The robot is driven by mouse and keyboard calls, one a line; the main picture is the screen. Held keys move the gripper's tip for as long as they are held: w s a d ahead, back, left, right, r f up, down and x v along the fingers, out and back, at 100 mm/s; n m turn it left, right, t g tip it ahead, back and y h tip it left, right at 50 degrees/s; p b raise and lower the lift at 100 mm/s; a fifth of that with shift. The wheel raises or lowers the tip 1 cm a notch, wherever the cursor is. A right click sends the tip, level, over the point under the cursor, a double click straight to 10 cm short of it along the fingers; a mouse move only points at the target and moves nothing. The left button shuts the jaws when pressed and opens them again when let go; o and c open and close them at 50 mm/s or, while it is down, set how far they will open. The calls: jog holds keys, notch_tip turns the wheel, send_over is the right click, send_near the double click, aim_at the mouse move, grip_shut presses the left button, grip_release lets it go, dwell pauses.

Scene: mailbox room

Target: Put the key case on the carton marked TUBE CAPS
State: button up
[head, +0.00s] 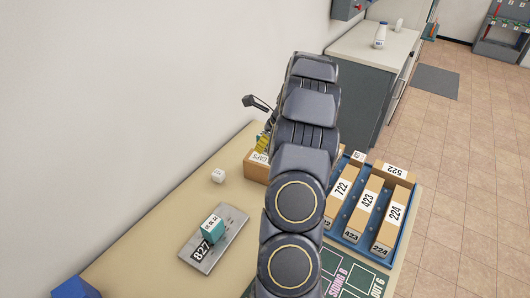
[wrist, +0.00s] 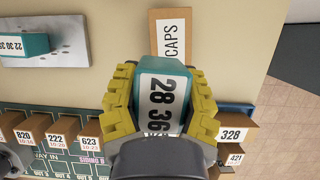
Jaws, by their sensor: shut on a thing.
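My gripper (wrist: 162,85) has yellow fingers, shut on a teal key case (wrist: 152,66) with a white label reading 28 36. In the wrist view the case covers the lower part of the brown carton (wrist: 155,28), whose white label shows CAPS. I cannot tell the height of the case over the carton. In the head view the carton (head: 253,168) stands at the table's far end, partly behind my arm. Yellow fingers (head: 263,143) show just above it; the held case is hidden there.
A similar teal case (head: 212,228) sits on a metal plate (head: 232,233) marked 827. A small white cube (head: 218,175) lies nearby. A blue tray (head: 353,250) of numbered boxes is right of my arm. The tabletop (head: 165,215) on the left is mostly clear, beside the wall.

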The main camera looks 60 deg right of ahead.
aim_at(262, 158)
jog(key=f, duration=0.1)
jog(key=w+d+f, duration=0.1)
jog(key=d+f, duration=0.1)
jog(key=shift+w+f, duration=0.15)
jog(key=shift+w, duration=0.1)
jog(key=shift+f, duration=1.4)
jog(key=o, duration=1)
jog(key=shift+f, duration=0.15)
jog(key=shift+o, duration=0.2)
